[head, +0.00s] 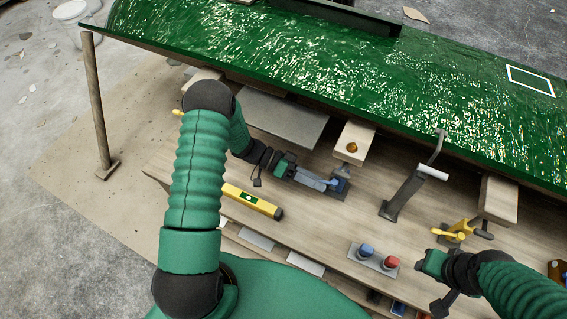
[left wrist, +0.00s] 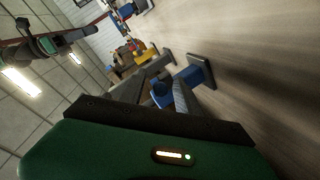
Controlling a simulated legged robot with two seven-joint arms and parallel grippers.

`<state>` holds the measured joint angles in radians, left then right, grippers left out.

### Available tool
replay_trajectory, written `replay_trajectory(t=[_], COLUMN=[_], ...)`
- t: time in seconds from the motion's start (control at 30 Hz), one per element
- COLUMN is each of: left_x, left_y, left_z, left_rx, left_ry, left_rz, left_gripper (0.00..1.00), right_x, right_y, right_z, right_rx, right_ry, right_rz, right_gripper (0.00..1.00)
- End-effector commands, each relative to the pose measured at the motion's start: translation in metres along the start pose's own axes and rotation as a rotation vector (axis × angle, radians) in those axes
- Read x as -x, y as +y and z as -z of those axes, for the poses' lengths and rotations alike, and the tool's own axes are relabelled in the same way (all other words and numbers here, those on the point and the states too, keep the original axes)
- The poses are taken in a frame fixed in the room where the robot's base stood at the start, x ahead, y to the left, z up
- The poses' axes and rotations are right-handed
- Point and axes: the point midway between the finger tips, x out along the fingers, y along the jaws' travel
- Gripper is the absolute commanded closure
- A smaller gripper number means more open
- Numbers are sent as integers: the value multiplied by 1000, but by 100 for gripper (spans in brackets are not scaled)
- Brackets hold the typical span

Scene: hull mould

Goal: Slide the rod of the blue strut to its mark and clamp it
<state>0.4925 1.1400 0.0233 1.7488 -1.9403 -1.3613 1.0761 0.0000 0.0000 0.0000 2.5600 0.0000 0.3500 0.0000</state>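The blue strut (head: 341,184) is low over the wooden board, below the green hull. In the left wrist view its blue part and dark square foot plate (left wrist: 203,72) show just past my fingers. My left gripper (head: 322,183) reaches it from the left. In the left wrist view the grey fingers (left wrist: 168,88) stand apart with a blue piece between them; I cannot tell whether they press on it. The strut's rod, mark and clamp cannot be made out. My right gripper (head: 428,264) is at the lower right, near a yellow-handled strut (head: 458,232); its fingers are not clear.
The glossy green hull (head: 270,60) overhangs the board. A grey post with a white handle (head: 405,190) stands right of the blue strut. A yellow level (head: 252,200) lies left. A plate with blue and red buttons (head: 376,257) sits in front. A wooden block (head: 354,142) is behind.

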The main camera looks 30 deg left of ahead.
Motion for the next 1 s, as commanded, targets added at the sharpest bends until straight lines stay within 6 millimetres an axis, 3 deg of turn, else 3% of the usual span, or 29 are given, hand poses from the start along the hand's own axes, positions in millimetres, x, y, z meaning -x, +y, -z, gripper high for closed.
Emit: replay_trajectory(t=[0.3,0.5,0.83,1.0], left_x=[94,131,139,138], left_y=[-4,-4,-2,-3], left_z=[-1,0,0,2], left_rx=[-1,0,1,-6], left_ry=[0,-1,-1,3], left_rz=[5,3,1,9], left_gripper=[61,61,61,82], right_x=[-7,-10,-10,-10], right_y=[0,0,0,0], right_z=[-2,-2,-2,-2], right_rx=[0,0,0,0], right_ry=[0,0,0,0], right_rz=[0,0,0,0], right_gripper=[62,62,62,62])
